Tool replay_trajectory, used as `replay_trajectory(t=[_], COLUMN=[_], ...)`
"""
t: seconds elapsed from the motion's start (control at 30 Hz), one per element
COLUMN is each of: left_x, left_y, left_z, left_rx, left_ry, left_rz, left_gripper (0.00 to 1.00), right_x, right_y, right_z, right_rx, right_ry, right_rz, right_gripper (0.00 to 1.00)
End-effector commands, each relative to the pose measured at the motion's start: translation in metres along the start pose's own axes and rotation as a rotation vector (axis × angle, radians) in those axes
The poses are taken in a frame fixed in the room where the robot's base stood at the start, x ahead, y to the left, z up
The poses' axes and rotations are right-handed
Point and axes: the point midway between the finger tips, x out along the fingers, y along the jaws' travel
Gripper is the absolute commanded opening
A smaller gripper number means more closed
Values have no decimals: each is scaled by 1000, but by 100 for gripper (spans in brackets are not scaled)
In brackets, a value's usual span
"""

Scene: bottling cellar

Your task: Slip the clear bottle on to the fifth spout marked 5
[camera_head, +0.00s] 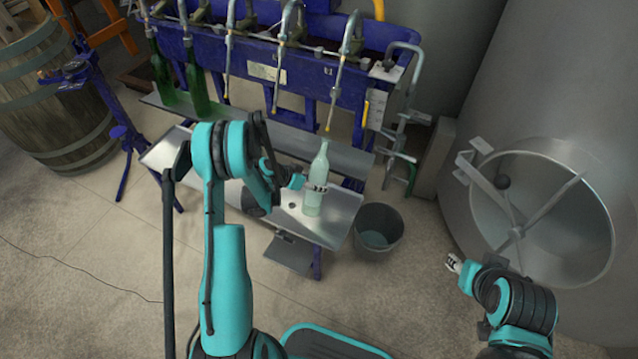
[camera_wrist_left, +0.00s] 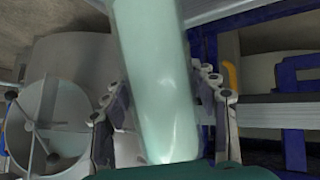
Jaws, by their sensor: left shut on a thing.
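The clear, pale green bottle (camera_head: 320,162) stands roughly upright above the metal tray, neck up, just below the rightmost spout (camera_head: 329,125). Its mouth looks apart from the spout tip. No number is readable on the spouts. My left gripper (camera_head: 316,188) is shut around the bottle's lower body. In the left wrist view the bottle (camera_wrist_left: 160,65) fills the space between the two fingers (camera_wrist_left: 165,100); its top is out of frame. My right gripper (camera_head: 454,263) is at the right, far from the bottle, too small to tell open or shut.
Two dark green bottles (camera_head: 197,90) hang at the left spouts of the blue filler (camera_head: 265,55). The metal tray (camera_head: 338,212) lies beneath. A grey bucket (camera_head: 378,228) stands right of it, and a large steel tank (camera_head: 565,110) fills the right side. A barrel (camera_head: 55,120) stands far left.

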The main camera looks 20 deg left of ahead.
Motion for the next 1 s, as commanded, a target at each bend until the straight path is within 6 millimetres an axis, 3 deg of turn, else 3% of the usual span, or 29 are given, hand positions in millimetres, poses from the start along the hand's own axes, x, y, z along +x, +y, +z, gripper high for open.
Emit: replay_trajectory(t=[0.2, 1.0], left_x=[-10, -11], left_y=[1, 2], left_z=[-1, 0], left_rx=[-2, -1], left_ry=[1, 1], left_rz=[0, -1], left_gripper=[5, 5], right_x=[0, 0], right_y=[0, 0], right_z=[0, 0], right_rx=[0, 0], right_ry=[0, 0], right_rz=[0, 0], right_gripper=[40, 40])
